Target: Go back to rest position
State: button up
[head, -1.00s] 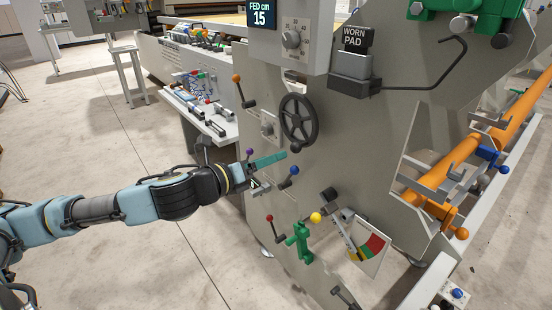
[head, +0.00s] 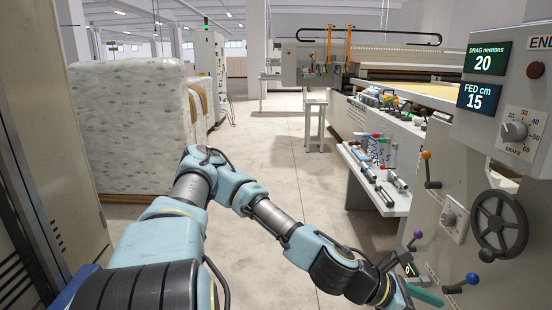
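My arm reaches from the lower left across the head view to the machine's panel at the lower right. My gripper (head: 412,282) is at the lower right, just left of the blue-knobbed lever (head: 472,279) and below the purple-knobbed lever (head: 417,236). A flat teal piece (head: 426,297) shows at its end; I cannot tell whether it is a finger or something held. The fingers are small and partly hidden by my wrist, so open or shut cannot be told.
The grey machine panel carries a handwheel (head: 499,224), an orange-knobbed lever (head: 427,168) and a brake dial (head: 514,131). A shelf with tools (head: 375,178) stands behind. A wrapped stack (head: 130,125) is at left. The aisle floor (head: 285,165) is clear.

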jog(key=w+a+f+m+y, duration=0.2)
jog(key=w+a+m+y, duration=0.15)
jog(key=a, duration=0.35)
jog(key=w+a+f+m+y+p, duration=0.1)
jog(key=w+a+f+m+y, duration=0.1)
jog(key=a+m, duration=0.3)
jog(key=w+a+f+m+y, duration=0.2)
jog(key=a+m+y, duration=0.1)
jog(key=a, duration=0.5)
jog(key=w+a+r+m+t+y+p, duration=0.1)
jog(key=w+a+r+m+t+y, duration=0.1)
jog(key=a+r, duration=0.7)
jog(key=w+a+r+m+t+y+p, duration=0.1)
jog(key=w+a+r+m, duration=0.3)
jog(key=a+r, duration=0.6)
jog(key=shift+w+a+r+t+y, duration=0.15)
jog(key=shift+w+r+t+y, duration=0.45)
jog(key=shift+w, duration=0.5)
jog(key=shift+f, duration=0.15)
